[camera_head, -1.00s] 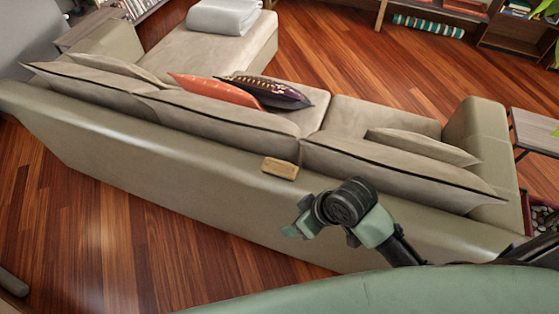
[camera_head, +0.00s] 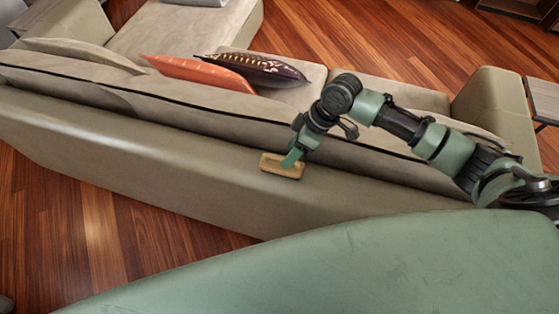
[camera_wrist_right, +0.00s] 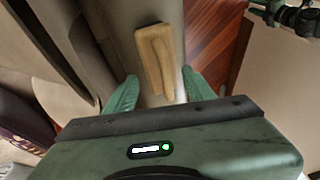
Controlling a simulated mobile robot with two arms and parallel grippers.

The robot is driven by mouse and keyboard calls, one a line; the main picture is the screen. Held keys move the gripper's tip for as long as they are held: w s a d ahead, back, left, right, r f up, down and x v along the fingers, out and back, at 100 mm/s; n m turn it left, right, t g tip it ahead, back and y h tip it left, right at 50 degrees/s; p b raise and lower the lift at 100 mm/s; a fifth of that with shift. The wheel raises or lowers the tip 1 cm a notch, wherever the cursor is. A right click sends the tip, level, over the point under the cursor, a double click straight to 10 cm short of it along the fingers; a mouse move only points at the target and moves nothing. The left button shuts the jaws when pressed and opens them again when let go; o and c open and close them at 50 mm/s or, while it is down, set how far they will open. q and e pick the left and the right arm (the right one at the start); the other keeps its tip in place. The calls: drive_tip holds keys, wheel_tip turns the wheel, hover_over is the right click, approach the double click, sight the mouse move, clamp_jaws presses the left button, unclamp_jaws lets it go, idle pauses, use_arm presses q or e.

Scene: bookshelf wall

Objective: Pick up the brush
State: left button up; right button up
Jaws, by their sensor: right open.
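The brush (camera_head: 271,164), a small tan wooden block, lies on the top of the sofa's back (camera_head: 200,150). My right gripper (camera_head: 291,160) is over it in the head view, and one green finger covers part of it. In the right wrist view the brush (camera_wrist_right: 155,58) lies ahead of and between the two green fingertips (camera_wrist_right: 158,84) of my right gripper. The jaws are open with nothing held. The exact height above the brush cannot be told. My left gripper is not in view.
An orange pillow (camera_head: 200,72) and a dark patterned pillow (camera_head: 255,68) rest on the sofa seat beyond the backrest cushions. A side table (camera_head: 545,98) stands at the right. Wooden floor (camera_head: 60,225) is clear behind the sofa.

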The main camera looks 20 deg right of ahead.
sight(278, 162)
drive_tip(key=shift+a+f+p, duration=0.7)
drive_tip(key=shift+a+f, duration=0.25)
drive_tip(key=shift+f, duration=0.2)
drive_tip(key=x, duration=0.2)
drive_tip(key=shift+w+a+f+p, duration=0.2)
drive_tip(key=shift+w+f+p, duration=0.1)
drive_tip(key=shift+w+p, duration=0.05)
drive_tip(key=shift+a+f, duration=0.15)
drive_tip(key=shift+f, duration=0.35)
drive_tip(key=c, duration=0.9)
drive_tip(key=shift+c, duration=1.1)
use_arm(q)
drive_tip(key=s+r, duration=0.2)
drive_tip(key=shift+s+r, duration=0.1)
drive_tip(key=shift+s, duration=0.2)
use_arm(e)
drive_tip(key=shift+r, duration=0.15)
